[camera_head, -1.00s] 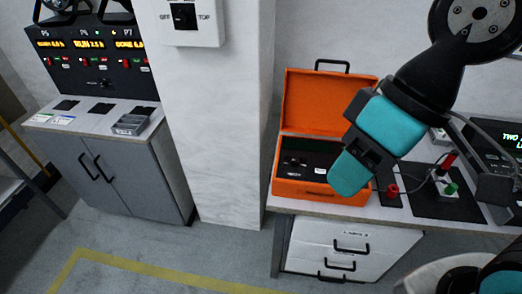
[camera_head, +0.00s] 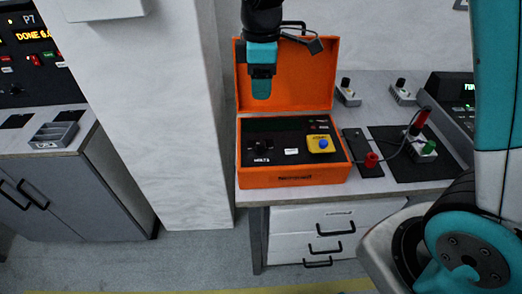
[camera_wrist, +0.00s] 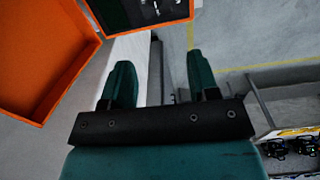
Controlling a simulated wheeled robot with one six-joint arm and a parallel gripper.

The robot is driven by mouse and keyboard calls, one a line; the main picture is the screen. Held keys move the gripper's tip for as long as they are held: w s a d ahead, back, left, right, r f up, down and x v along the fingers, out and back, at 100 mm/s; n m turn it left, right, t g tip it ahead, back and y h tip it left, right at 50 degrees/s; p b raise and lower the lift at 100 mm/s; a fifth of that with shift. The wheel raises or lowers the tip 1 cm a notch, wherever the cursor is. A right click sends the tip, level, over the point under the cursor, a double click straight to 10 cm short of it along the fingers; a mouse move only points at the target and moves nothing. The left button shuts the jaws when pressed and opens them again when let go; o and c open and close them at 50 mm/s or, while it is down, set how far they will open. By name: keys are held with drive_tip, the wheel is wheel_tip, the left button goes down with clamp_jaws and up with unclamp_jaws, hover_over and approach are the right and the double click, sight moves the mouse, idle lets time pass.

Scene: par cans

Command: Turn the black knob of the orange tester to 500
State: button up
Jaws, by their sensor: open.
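The orange tester (camera_head: 293,181) is an open case on the bench, with its lid raised at the back. Its dark panel carries the black knob (camera_head: 263,147) at the left, above a small white label I read as VOLTS. I cannot read the knob's setting. My gripper (camera_head: 261,92) hangs in front of the lid, above and apart from the knob. In the wrist view my gripper (camera_wrist: 161,80) has two dark green fingers spread apart with nothing between them. Part of the orange case (camera_wrist: 40,60) shows at the upper left there; the knob is not clear.
On the panel's right is a blue button on a yellow plate (camera_head: 322,144). Right of the case stand a red terminal (camera_head: 371,159) and a cabled box with a green terminal (camera_head: 428,148). A white pillar (camera_head: 165,120) is at the left. The raised lid (camera_head: 305,85) bounds the back.

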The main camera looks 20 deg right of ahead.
drive_tip(key=f, duration=0.1)
drive_tip(key=p, duration=0.1)
approach(261, 143)
wheel_tip(261, 143, down, 9)
drive_tip(key=shift+a+f, duration=0.15)
drive_tip(key=c, duration=0.9)
drive_tip(key=shift+c, duration=0.2)
